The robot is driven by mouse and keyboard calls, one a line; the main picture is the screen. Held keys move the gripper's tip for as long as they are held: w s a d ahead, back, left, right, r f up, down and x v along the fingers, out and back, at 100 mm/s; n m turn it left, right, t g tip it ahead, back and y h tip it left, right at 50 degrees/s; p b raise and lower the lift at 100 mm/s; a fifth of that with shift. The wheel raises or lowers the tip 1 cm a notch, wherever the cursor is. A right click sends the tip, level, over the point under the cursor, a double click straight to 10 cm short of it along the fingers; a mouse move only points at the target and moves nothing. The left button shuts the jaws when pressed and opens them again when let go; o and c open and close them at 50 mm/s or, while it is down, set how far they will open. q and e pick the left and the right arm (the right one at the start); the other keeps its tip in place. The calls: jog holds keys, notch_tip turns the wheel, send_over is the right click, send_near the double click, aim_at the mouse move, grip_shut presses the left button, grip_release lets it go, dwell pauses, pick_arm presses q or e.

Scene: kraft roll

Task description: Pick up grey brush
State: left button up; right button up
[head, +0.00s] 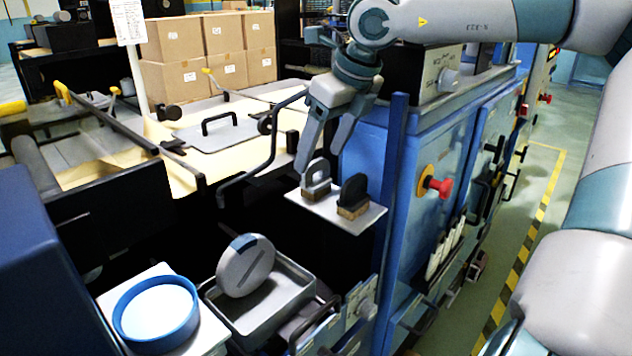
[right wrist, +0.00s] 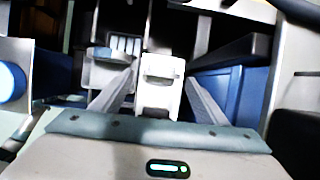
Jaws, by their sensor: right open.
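The grey brush (head: 316,180), with an arched handle, stands upright on a small white shelf (head: 338,213) at the side of the blue cabinet. A brush with a black handle (head: 352,196) stands just right of it. My right gripper (head: 325,150) is above the grey brush, pointing down, its two fingers spread and empty. One fingertip is close to the top of the grey handle; I cannot tell whether they touch. In the right wrist view, a pale shape (right wrist: 160,82) shows between the open fingers. My left gripper is out of view.
A blue cabinet (head: 400,160) with a red knob stands right of the shelf, its narrow blue post close beside it. A curved dark bar (head: 265,165) is left of my gripper. Below are a grey tray (head: 262,300) with a round disc and a blue-rimmed dish (head: 157,310).

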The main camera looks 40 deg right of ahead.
aim_at(317, 164)
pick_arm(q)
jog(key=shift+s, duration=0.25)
pick_arm(e)
jog(key=shift+w+f, duration=0.15)
jog(key=shift+f, duration=0.1)
jog(key=p+x, duration=0.1)
jog(key=x, duration=0.2)
jog(key=shift+w+d+f, duration=0.1)
jog(key=shift+d+f, duration=0.05)
jog(key=shift+f, duration=0.2)
jog(key=shift+w+f, duration=0.2)
jog(key=shift+f, duration=0.2)
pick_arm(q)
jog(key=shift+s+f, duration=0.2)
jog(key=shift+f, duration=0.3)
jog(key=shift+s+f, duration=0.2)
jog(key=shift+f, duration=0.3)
pick_arm(e)
jog(key=c, duration=1.2)
